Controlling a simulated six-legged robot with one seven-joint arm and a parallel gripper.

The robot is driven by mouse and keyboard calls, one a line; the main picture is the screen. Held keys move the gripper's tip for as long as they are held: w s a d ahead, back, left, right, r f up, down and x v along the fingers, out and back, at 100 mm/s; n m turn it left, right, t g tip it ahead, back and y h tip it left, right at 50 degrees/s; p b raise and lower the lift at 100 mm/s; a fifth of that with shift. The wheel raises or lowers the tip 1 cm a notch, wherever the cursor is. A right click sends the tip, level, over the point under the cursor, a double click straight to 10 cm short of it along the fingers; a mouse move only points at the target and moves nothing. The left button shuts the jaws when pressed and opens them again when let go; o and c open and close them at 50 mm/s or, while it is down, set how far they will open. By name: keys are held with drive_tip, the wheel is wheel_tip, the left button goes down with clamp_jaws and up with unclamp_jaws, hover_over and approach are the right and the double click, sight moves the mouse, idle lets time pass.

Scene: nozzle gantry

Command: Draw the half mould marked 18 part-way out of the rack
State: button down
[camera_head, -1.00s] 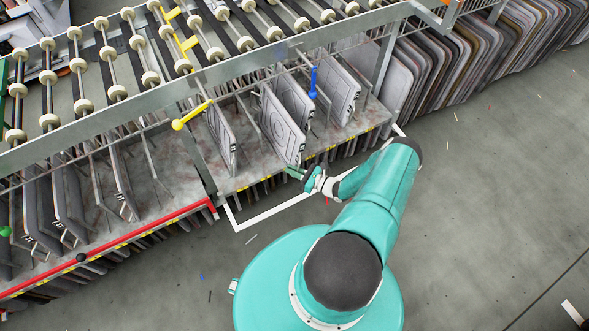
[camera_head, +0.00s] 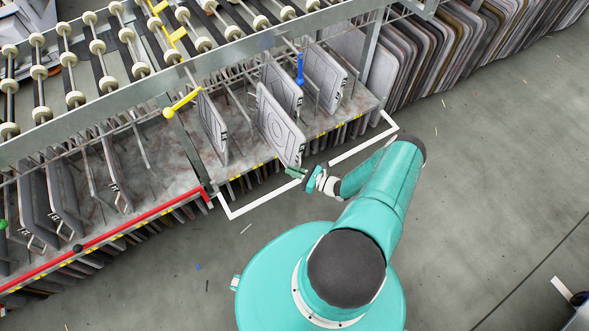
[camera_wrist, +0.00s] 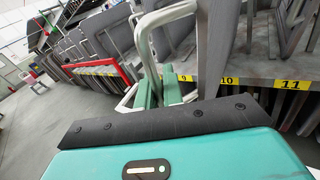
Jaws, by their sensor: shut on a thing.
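In the head view a grey half mould (camera_head: 278,126) with ring-shaped lines on its face stands upright in the rack, its front edge projecting past the rack's front lip (camera_head: 246,173). I cannot read a number on it. My gripper (camera_head: 296,172) is at its lower front corner, on the aisle side, shut on it. In the wrist view my green fingers (camera_wrist: 165,87) are closed around the mould's pale bent handle (camera_wrist: 143,50). The grey slab edge (camera_wrist: 216,50) rises beside it. The exact contact is small and partly hidden.
Other half moulds stand close by, one behind (camera_head: 283,87) and one to the left (camera_head: 213,125). A yellow lever (camera_head: 182,103) and blue lever (camera_head: 300,68) sit above. Wrist-view shelf labels include a yellow 10 (camera_wrist: 229,81). The aisle floor (camera_head: 480,190) is open.

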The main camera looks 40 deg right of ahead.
drive_tip(key=shift+s, duration=0.4)
drive_tip(key=c, duration=1.5)
unclamp_jaws()
drive_tip(key=shift+w, duration=0.1)
drive_tip(key=shift+o, duration=0.2)
drive_tip(key=v, duration=1.3)
drive_tip(key=shift+s+d, duration=0.2)
drive_tip(key=shift+s, duration=0.15)
